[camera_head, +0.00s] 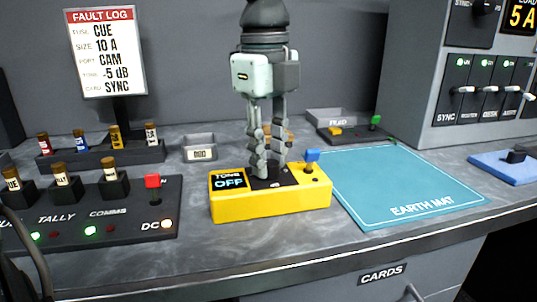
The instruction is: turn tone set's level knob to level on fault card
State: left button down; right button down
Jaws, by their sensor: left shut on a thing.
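The yellow tone set (290,202) stands on the worktop in the middle, left of the earth mat. Its small screen (229,181) reads "TONE OFF". A blue lever or switch (311,157) stands up at its right end. My left gripper (266,172) points straight down over the tone set's dark top panel. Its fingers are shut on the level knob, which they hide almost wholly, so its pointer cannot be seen. The fault card (104,55) at the upper left reads CUE, 10 A, CAM, -5 dB and SYNC. My right gripper is not in view.
A fuse panel (110,215) with a red switch is close on the left, with a fuse rack (100,157) behind. A small grey tray (199,147) stands behind the tone set. The teal earth mat (400,185) lies clear on the right. A grey switch cabinet (425,90) rises behind it.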

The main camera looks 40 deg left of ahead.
pick_arm(q)
jog(key=shift+m, duration=0.3)
jog(key=shift+m+b, duration=0.4)
jog(key=shift+m, duration=1.1)
jog(key=shift+w+m+b, duration=0.1)
jog(key=shift+m+b, duration=0.25)
jog(key=shift+m, duration=0.55)
jog(key=m, duration=0.2)
jog(key=shift+m, duration=0.4)
jog(key=m, duration=0.3)
jog(key=shift+m, duration=0.8)
jog(key=m, duration=0.2)
jog(key=shift+d+m, duration=0.1)
jog(key=shift+m, duration=0.2)
jog(key=m, duration=0.3)
jog(key=shift+w+p, duration=0.1)
jog(key=shift+p, duration=0.3)
jog(key=shift+m+g, duration=0.3)
jog(key=shift+m, duration=0.5)
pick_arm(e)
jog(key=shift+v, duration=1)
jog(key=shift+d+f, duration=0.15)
